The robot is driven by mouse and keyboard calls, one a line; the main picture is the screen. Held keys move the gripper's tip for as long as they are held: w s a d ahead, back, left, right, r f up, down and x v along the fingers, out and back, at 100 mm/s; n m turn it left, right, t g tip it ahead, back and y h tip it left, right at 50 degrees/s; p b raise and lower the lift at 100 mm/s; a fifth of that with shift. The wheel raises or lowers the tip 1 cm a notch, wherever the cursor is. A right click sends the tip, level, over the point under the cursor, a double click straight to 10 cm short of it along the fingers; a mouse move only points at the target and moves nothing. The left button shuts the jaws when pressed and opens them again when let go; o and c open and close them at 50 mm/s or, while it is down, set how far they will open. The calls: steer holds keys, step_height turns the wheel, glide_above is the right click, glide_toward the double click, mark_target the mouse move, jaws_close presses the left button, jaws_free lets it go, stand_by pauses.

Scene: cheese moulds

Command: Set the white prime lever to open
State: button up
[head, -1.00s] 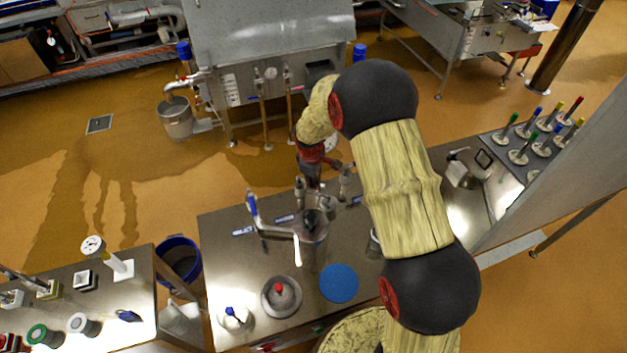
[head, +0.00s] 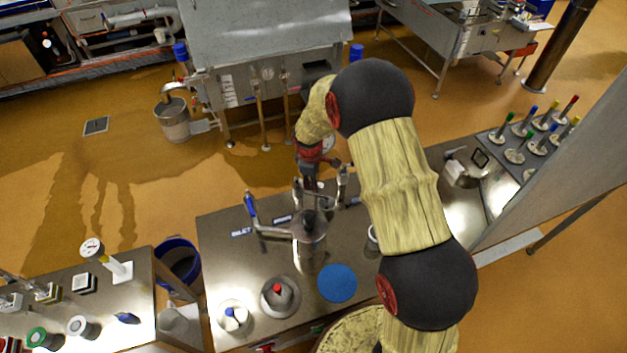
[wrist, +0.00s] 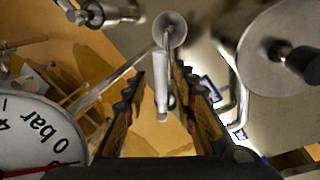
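My gripper (head: 311,183) is above the far edge of the steel bench, beside the metal pipe fittings behind the lidded steel vessel. In the wrist view my gripper (wrist: 160,105) is open, with its two dark fingers apart. A whitish lever (wrist: 161,75) lies between them, closer to the right finger, below a round grey cap (wrist: 171,27). I take it for the white prime lever; contact with the fingers cannot be told. In the head view I cannot make it out. The steel vessel (head: 310,247) has a black knob; its lid (wrist: 262,72) is right of the fingers in the wrist view.
A blue-handled lever (head: 250,207) stands left of the vessel. A blue disc (head: 338,284) and a red-knobbed dome (head: 281,298) are on the near bench. A pressure gauge (wrist: 35,135) is close to the left finger. Bent metal pipes (wrist: 238,95) are on the right.

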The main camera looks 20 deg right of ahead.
steer(key=shift+o, duration=0.2)
step_height(320, 180, up, 12)
steer(key=s+a, duration=0.1)
steer(key=s, duration=0.1)
steer(key=shift+a, duration=0.2)
steer(key=shift+f, duration=0.1)
steer(key=shift+c, duration=0.4)
